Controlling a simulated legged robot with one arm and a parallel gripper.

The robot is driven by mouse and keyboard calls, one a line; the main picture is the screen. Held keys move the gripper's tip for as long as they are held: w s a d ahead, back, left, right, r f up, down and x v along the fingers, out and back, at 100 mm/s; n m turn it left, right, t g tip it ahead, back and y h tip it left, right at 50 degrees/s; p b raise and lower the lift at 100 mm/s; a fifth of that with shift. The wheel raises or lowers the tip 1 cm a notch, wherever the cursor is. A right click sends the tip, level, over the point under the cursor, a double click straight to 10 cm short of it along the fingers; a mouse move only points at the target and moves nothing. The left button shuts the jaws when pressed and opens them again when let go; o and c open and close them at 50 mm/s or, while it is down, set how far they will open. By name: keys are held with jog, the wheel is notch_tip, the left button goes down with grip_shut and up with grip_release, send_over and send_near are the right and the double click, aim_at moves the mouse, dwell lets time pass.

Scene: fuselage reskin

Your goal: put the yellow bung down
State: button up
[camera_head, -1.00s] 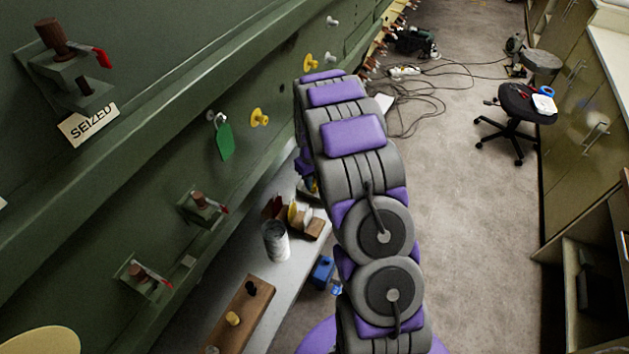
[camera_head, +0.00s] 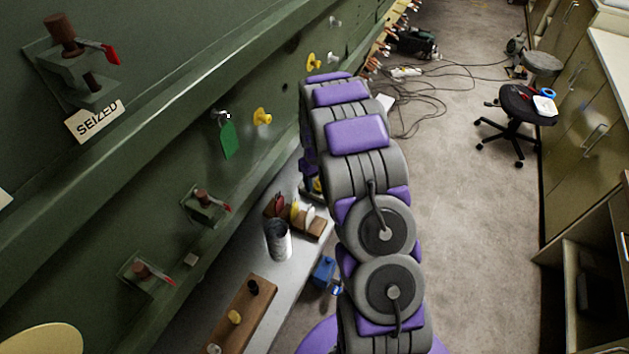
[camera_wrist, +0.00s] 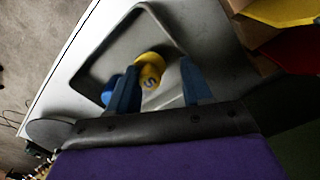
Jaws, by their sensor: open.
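In the wrist view the yellow bung (camera_wrist: 150,70) lies in a grey shallow tray (camera_wrist: 95,68) on a pale bench top. My gripper (camera_wrist: 160,64) is open, with its two blue fingers on either side of the bung. The left finger is close to the bung; I cannot tell whether it touches. A gap shows between the bung and the right finger. A blue piece (camera_wrist: 107,94) lies beside the left finger. In the head view my arm hides the gripper.
A wooden rack with coloured pieces (camera_head: 298,218), a metal can (camera_head: 278,240) and a wooden block (camera_head: 246,312) stand on the bench (camera_head: 203,327). The green fuselage wall (camera_head: 120,200) with yellow plugs (camera_head: 262,117) rises at left. Cables (camera_head: 430,95) and a stool (camera_head: 520,105) are on the floor.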

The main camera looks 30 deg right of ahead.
aim_at(320, 180)
jog(key=shift+d, duration=0.4)
jog(key=shift+d+r, duration=0.4)
jog(key=shift+r, duration=0.25)
jog(key=shift+d+r, duration=0.4)
jog(key=shift+r, duration=0.2)
notch_tip(320, 180, up, 10)
jog(key=a, duration=0.1)
jog(key=s+a+r+m, duration=0.1)
jog(key=s+a+r, duration=0.5)
jog(key=s, duration=0.3)
jog(key=s+a+r, duration=0.6)
jog(key=s, duration=0.3)
jog(key=s+a+r+g, duration=0.1)
jog(key=s+a, duration=0.2)
jog(key=s, duration=0.8)
jog(key=s+a+g, duration=0.1)
jog(key=s+a, duration=0.1)
jog(key=s, duration=0.9)
notch_tip(320, 180, down, 8)
jog(key=b, duration=0.7)
jog(key=shift+w+d+b, duration=0.2)
jog(key=shift+d+b, duration=0.05)
jog(key=shift+b, duration=0.05)
